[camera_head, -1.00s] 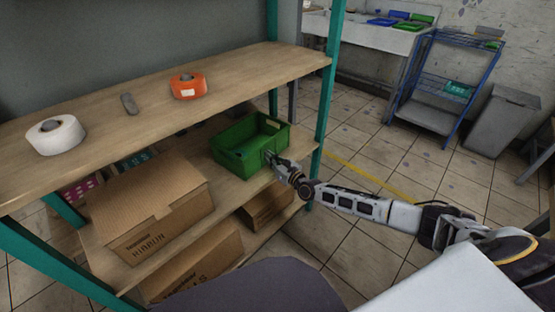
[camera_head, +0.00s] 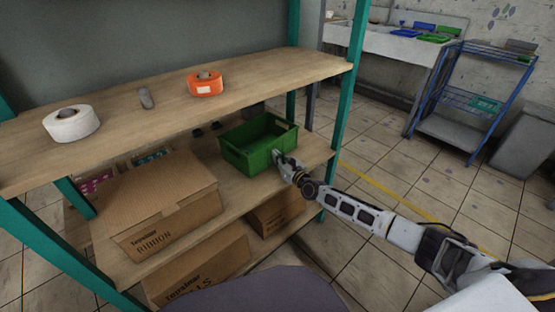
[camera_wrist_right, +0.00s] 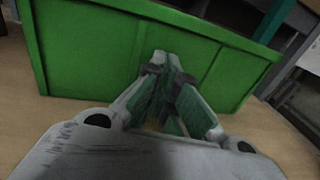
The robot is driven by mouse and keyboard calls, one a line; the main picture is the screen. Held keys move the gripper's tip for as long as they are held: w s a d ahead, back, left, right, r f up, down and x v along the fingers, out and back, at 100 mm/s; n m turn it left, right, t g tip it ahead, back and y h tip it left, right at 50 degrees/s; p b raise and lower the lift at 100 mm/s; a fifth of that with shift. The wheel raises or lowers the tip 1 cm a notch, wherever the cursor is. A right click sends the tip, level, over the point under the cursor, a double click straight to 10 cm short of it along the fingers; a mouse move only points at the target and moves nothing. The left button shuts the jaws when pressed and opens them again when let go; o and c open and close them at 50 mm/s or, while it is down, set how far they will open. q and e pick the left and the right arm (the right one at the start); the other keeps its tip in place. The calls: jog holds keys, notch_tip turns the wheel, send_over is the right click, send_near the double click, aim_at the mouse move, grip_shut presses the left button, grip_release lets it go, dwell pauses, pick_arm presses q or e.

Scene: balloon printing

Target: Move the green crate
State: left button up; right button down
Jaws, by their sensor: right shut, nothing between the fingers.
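The green crate (camera_head: 244,153) sits upright on the middle shelf board, towards its right end. My right gripper (camera_head: 279,158) is at the crate's front wall, near its right side. In the right wrist view the crate's green wall (camera_wrist_right: 85,50) fills the upper part. There my right gripper (camera_wrist_right: 167,62) is shut with its fingertips together in front of that wall, touching or very close to it. Nothing shows between the fingers. The inside of the crate looks empty in the part that shows. My left gripper is not in view.
A cardboard box (camera_head: 160,200) stands left of the crate on the same board. The upper shelf (camera_head: 170,120) hangs above, holding a white tape roll (camera_head: 71,123) and an orange one (camera_head: 205,84). A teal post (camera_head: 350,85) stands right of the crate. Floor to the right is open.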

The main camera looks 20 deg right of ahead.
jog(key=shift+v, duration=0.8)
jog(key=v, duration=1)
jog(key=shift+s, duration=0.2)
dwell(0.5)
dwell(0.3)
